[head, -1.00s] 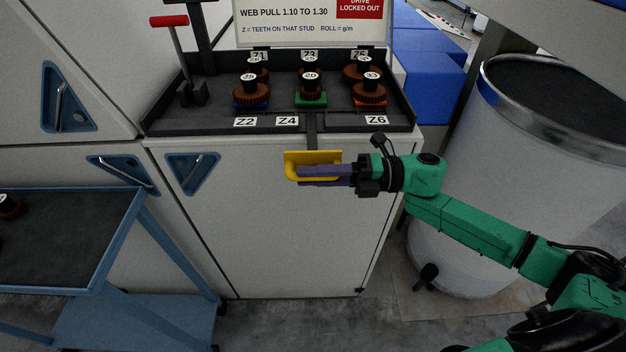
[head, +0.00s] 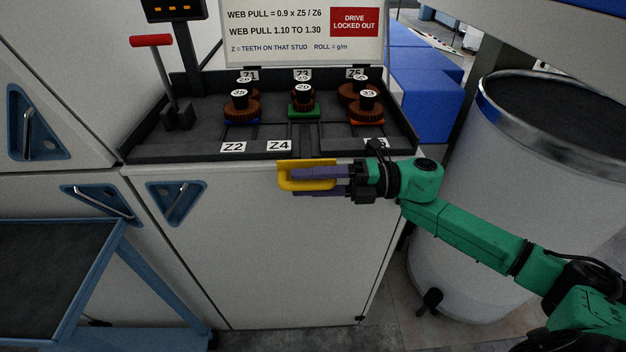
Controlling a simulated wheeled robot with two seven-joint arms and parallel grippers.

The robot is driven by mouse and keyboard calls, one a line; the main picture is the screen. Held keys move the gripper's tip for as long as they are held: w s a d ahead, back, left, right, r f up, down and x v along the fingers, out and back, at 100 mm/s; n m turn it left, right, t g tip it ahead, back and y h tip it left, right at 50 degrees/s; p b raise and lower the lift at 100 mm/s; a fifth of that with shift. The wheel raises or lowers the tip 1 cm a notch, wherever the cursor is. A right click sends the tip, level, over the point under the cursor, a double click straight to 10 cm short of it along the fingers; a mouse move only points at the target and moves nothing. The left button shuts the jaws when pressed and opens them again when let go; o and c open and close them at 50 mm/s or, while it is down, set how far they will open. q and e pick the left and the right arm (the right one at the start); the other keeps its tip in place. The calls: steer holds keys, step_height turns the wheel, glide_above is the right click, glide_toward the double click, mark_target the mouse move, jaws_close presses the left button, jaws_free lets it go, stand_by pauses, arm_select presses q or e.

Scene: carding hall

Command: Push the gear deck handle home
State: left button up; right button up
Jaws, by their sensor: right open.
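The yellow gear deck handle (head: 284,170) sits at the front edge of the dark gear deck (head: 170,147), on top of a pale cabinet. No stem shows between handle and deck edge. My right gripper (head: 293,182) reaches in from the right with its purple fingers level, one above and one below the handle's bar. The jaws are open, and I cannot tell whether they touch the handle. Brown gears stand on studs on the deck, including one marked 35 (head: 241,108) and one marked 33 (head: 367,108). My left gripper is out of view.
A red-topped lever (head: 151,41) stands at the deck's left. A sign (head: 280,32) stands behind it, with a red lockout label. A large pale drum (head: 500,210) is at right, close to my right arm. A blue cart (head: 95,283) is at lower left.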

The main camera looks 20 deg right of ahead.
steer(key=shift+d+f, duration=0.2)
steer(key=shift+d, duration=0.1)
steer(key=b+v, duration=0.3)
steer(key=v, duration=0.4)
steer(key=shift+r, duration=0.2)
